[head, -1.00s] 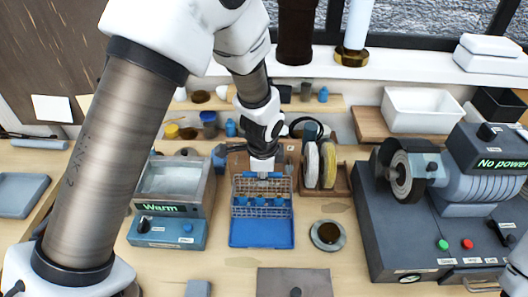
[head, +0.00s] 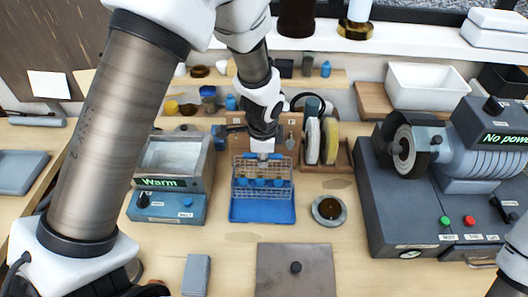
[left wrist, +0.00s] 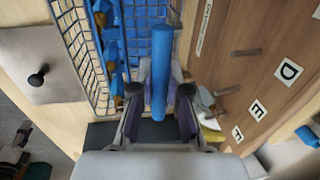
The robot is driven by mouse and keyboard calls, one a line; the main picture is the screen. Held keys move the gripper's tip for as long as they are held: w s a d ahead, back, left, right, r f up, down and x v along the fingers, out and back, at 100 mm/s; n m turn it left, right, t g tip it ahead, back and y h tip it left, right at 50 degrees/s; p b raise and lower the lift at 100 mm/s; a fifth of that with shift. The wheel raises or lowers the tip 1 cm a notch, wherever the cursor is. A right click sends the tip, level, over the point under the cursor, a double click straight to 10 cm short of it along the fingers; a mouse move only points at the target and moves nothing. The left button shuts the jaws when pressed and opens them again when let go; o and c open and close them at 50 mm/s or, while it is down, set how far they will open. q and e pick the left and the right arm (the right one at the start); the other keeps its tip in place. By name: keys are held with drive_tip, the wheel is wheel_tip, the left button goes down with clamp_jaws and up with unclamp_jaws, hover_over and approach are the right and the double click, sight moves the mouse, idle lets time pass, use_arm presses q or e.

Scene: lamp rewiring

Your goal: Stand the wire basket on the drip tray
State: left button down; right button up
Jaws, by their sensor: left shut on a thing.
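I cannot tell whether the basket's bottom touches the tray. My left gripper (head: 263,156) is above the basket's back side, shut on its blue bar handle. In the left wrist view the handle (left wrist: 160,75) lies between the fingers (left wrist: 158,105), and the basket's mesh (left wrist: 75,40) shows at upper left. My right gripper is out of view.
A bath labelled "Warm" (head: 165,204) stands close left of the tray. A round dish (head: 328,210) and a rack of discs (head: 325,165) are to the right. A grey plate with a knob (head: 296,275) lies in front. A grinder (head: 440,190) stands further right.

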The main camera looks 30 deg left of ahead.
use_arm(q)
drive_tip(key=shift+w+f+b, duration=0.15)
drive_tip(key=shift+f+b, duration=0.55)
drive_tip(key=shift+b, duration=0.25)
wheel_tip(320, 180, down, 7)
drive_tip(key=b, duration=0.7)
drive_tip(key=shift+f+b, duration=0.2)
drive_tip(key=shift+b, duration=0.15)
drive_tip(key=shift+f, duration=0.35)
drive_tip(key=shift+f, duration=0.25)
drive_tip(key=c, duration=1.1)
unclamp_jaws()
drive_tip(key=r, duration=0.4)
drive_tip(key=s+r, duration=0.1)
drive_tip(key=r, duration=0.3)
drive_tip(key=s+d+r, duration=0.1)
drive_tip(key=r, duration=0.3)
